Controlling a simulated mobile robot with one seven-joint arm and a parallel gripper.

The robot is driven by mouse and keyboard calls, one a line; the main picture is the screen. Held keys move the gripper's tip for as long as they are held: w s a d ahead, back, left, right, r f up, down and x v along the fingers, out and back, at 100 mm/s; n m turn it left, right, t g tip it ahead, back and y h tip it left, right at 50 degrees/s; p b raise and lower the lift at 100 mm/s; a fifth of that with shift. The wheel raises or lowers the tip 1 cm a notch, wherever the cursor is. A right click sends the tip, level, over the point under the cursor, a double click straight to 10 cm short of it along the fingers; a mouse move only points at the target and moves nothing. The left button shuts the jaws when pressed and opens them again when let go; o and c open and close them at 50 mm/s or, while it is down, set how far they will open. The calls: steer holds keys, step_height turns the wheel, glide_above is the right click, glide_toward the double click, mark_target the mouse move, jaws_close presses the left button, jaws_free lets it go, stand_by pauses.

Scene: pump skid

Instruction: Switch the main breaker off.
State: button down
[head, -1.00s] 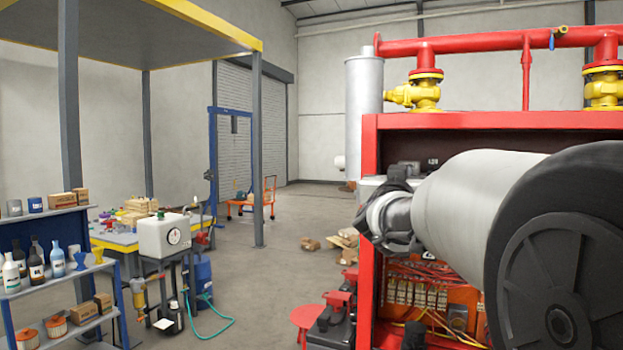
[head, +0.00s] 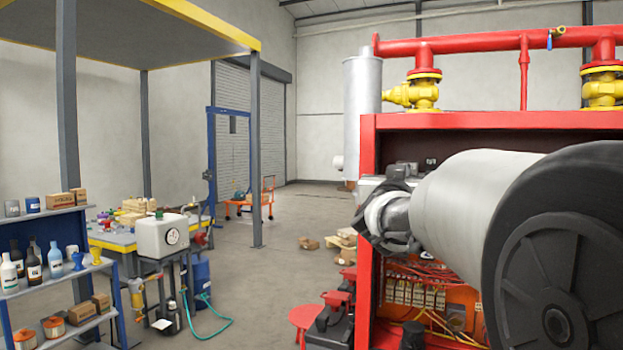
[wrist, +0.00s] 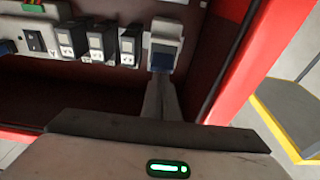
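In the wrist view, a row of switch modules lines the dark red cabinet's back. The rightmost is larger, with a pale grey frame and a dark blue lower part; it looks like the main breaker (wrist: 165,44). Its handle position cannot be told. My gripper (wrist: 161,82) points up at it from below. Its grey fingers look closed together, tips at or just in front of the breaker's lower edge; contact cannot be told. Nothing shows between them. In the head view, my arm covers the breaker and the gripper.
Smaller black-and-white modules (wrist: 100,42) stand close left of the breaker. The red cabinet frame (wrist: 232,60) bounds the right side. In the head view, terminal blocks and wiring (head: 415,293) sit low in the cabinet. Red pipework (head: 490,44) runs above.

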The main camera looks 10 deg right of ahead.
steer(key=shift+f, duration=0.25)
stand_by(0.4)
steer(key=r+v, duration=0.1)
steer(key=v, duration=0.6)
steer(key=shift+s+r, duration=0.15)
steer(key=shift+r, duration=0.15)
stand_by(0.8)
